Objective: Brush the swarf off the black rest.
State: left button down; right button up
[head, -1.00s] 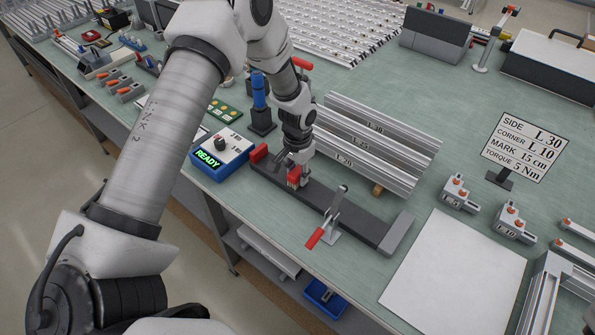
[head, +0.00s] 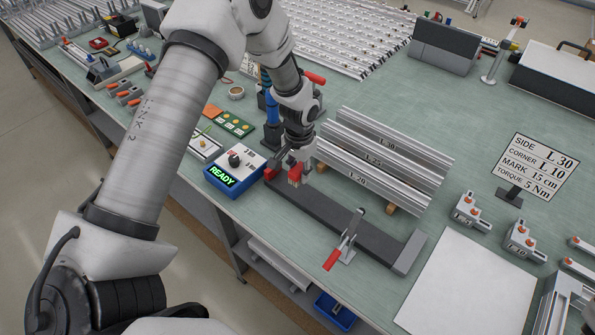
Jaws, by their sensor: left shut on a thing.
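The black rest (head: 345,223) is a long dark bar lying diagonally on the green bench, with a grey block at its near right end. My left gripper (head: 296,164) is over the far left end of the rest, pointing down. It is shut on a small brush (head: 294,179) with a red part and pale bristles. The bristles are at or just above the rest's top; I cannot tell whether they touch. No swarf can be made out on the rest at this size. My right gripper is not in view.
A toggle clamp (head: 345,243) with a red handle stands at the rest's near side. Aluminium profiles (head: 385,160) lie behind it. A blue box reading READY (head: 228,172) sits left of the gripper. A pale sheet (head: 468,285) lies at right, bare.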

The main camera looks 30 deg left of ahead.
pick_arm(q)
jog(key=shift+w+a+r+p, duration=0.15)
jog(key=shift+r+p, duration=0.4)
jog(key=shift+r, duration=0.65)
jog(key=shift+r+p, duration=0.25)
jog(key=shift+p, duration=0.05)
jog(key=shift+f, duration=0.1)
